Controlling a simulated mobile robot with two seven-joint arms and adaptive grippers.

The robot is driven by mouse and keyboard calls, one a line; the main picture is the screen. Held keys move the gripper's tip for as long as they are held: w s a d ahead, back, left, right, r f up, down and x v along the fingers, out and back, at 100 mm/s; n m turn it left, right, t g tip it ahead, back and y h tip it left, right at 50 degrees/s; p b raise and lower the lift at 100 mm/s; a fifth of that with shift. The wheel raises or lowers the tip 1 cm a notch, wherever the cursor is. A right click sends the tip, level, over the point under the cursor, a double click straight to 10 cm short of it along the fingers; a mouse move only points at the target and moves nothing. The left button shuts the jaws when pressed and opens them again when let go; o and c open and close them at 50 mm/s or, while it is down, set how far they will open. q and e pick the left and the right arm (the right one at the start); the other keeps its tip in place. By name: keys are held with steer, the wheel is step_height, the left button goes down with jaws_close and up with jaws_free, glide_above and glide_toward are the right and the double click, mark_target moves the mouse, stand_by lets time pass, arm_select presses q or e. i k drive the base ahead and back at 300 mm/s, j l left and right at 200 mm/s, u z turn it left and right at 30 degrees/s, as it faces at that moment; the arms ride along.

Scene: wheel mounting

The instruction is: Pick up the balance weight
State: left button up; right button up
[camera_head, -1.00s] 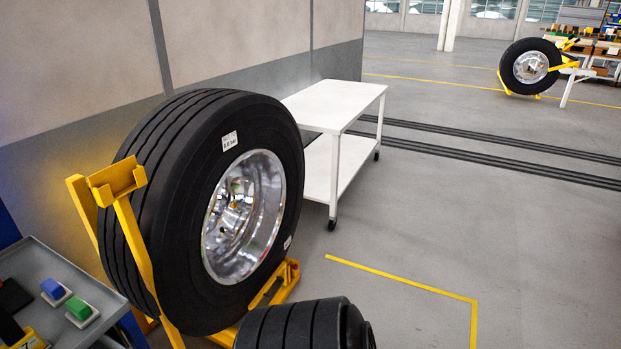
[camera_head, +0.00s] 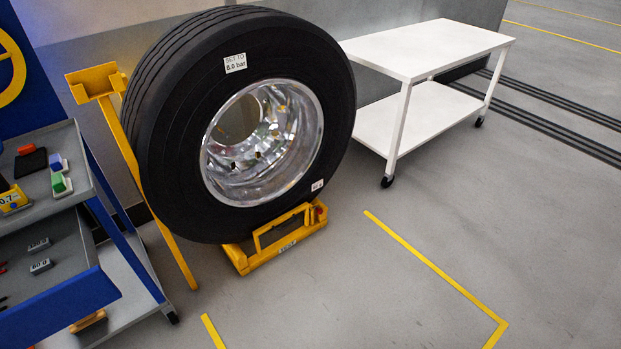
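Two small grey blocks with printed labels lie on the lower drawer of the blue tool cart at the left. The farther grey block (camera_head: 38,244) reads about "100 g"; the nearer grey block (camera_head: 41,266) reads about "60 g". They look like balance weights, lying apart from each other. The large black tyre (camera_head: 165,150) on its shiny rim (camera_head: 225,180) stands upright in a yellow stand (camera_head: 245,262). A label on the tyre reads "SET TO 8.0 bar". Neither of my grippers is in view.
The tool cart's top tray (camera_head: 85,185) holds a green block (camera_head: 59,183), a blue block and a yellow item marked 0.7 (camera_head: 13,199). A white two-shelf table (camera_head: 430,48) stands empty behind the tyre. Grey floor with yellow lines (camera_head: 430,265) is open at the right.

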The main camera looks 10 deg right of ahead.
mark_target(45, 265)
steer(key=l, duration=0.5)
steer(key=k+l, duration=0.15)
steer(key=l, duration=0.4)
steer(key=j+u, duration=0.8)
steer(key=u, duration=0.2)
steer(key=i+j+u, duration=0.1)
steer(key=j+u, duration=0.35)
